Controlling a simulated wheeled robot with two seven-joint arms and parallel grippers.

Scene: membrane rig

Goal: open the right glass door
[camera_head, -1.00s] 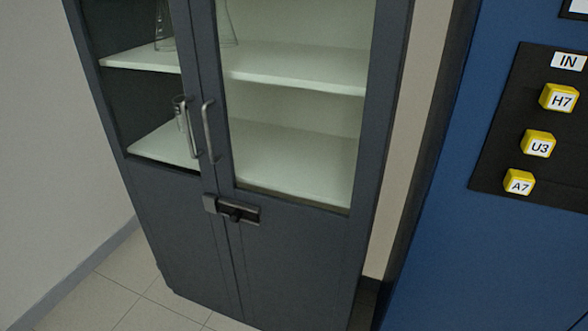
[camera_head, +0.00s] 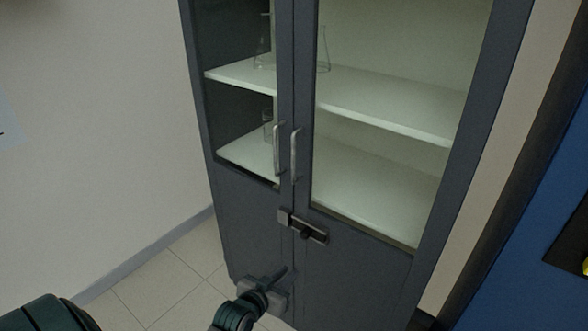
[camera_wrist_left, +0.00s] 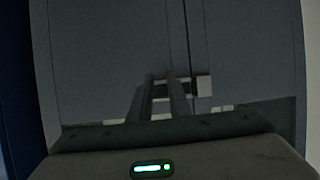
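The right glass door (camera_head: 390,110) of the dark grey cabinet stands closed, with a vertical silver handle (camera_head: 296,155) on its left edge. The left glass door's handle (camera_head: 278,150) is beside it. Below the handles a sliding latch (camera_head: 314,232) with a dark knob spans the seam between the doors. My left gripper (camera_head: 280,277) is in front of the lower doors, below the latch in the head view. In the left wrist view its fingers (camera_wrist_left: 162,84) are apart, pointing at the latch's keeper and bar (camera_wrist_left: 203,87); contact cannot be told. My right gripper is out of view.
Glass flasks (camera_head: 322,52) stand on the white shelves (camera_head: 390,105). A plain wall (camera_head: 100,120) is left of the cabinet and a blue panel (camera_head: 540,220) is to the right. The tiled floor (camera_head: 165,285) at lower left is clear.

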